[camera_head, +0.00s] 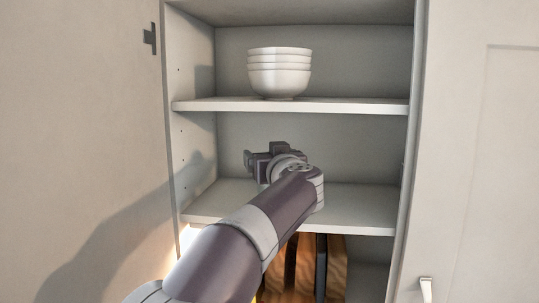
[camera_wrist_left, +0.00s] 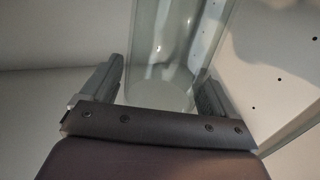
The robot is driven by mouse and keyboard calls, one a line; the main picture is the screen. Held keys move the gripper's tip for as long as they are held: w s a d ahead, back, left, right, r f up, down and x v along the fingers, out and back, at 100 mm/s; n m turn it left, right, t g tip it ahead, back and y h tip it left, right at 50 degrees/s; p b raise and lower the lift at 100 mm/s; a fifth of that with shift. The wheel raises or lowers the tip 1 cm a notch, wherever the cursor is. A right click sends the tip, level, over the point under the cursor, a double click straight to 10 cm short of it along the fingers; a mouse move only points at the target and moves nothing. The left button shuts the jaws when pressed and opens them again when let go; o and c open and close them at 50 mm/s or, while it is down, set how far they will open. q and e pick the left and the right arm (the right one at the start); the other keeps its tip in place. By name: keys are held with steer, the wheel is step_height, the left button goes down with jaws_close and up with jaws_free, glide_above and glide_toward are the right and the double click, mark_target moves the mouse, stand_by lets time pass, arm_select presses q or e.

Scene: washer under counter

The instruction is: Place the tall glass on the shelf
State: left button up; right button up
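The tall glass (camera_wrist_left: 165,60) is clear and see-through. In the left wrist view it is between the two fingers of my left gripper (camera_wrist_left: 163,80), which lie close along both its sides. The fingers look closed on it, though the contact is hard to see. In the head view my left gripper (camera_head: 263,158) is inside the middle compartment of the cabinet, above the middle shelf (camera_head: 350,203). I cannot make out the glass in that view. My right gripper is not in view.
A stack of white bowls (camera_head: 279,73) stands on the upper shelf (camera_head: 350,106), above my gripper. Wooden boards (camera_head: 335,270) stand below the middle shelf. Cabinet side walls flank the opening. A door with a handle (camera_head: 426,289) is at the right. The middle shelf's right part is clear.

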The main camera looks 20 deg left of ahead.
arm_select(q)
steer(key=b+v, duration=0.4)
steer(key=v, duration=0.8)
steer(key=shift+r, duration=0.25)
